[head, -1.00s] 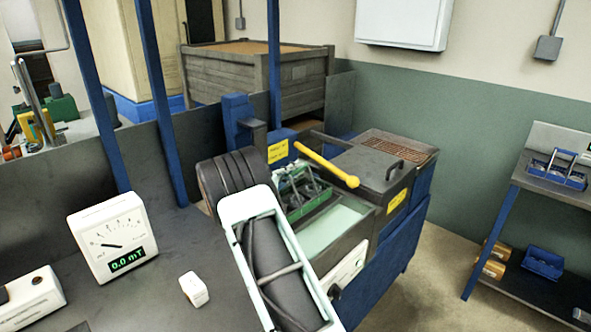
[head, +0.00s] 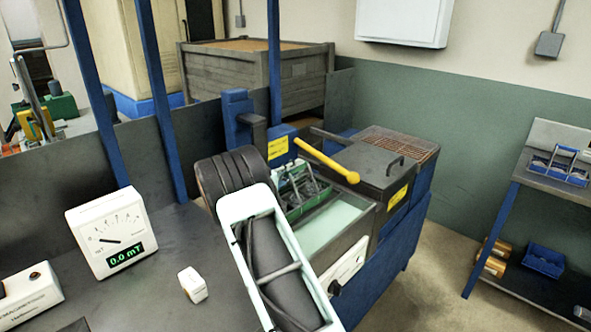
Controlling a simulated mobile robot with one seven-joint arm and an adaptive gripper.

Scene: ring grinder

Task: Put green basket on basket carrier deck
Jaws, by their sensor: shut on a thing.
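The green basket (head: 303,208) is at the left end of a pale-green open tank, just right of my arm. I cannot tell whether the basket rests on something or hangs. No surface is recognisable for sure as the basket carrier deck.
A yellow-ended lever (head: 328,162) reaches over the tank (head: 335,222) beside the basket. A dark lidded box (head: 372,172) stands behind. A meter (head: 108,238) and small white block (head: 193,285) stand on the grey bench. A blue basket (head: 560,170) sits on the right shelf.

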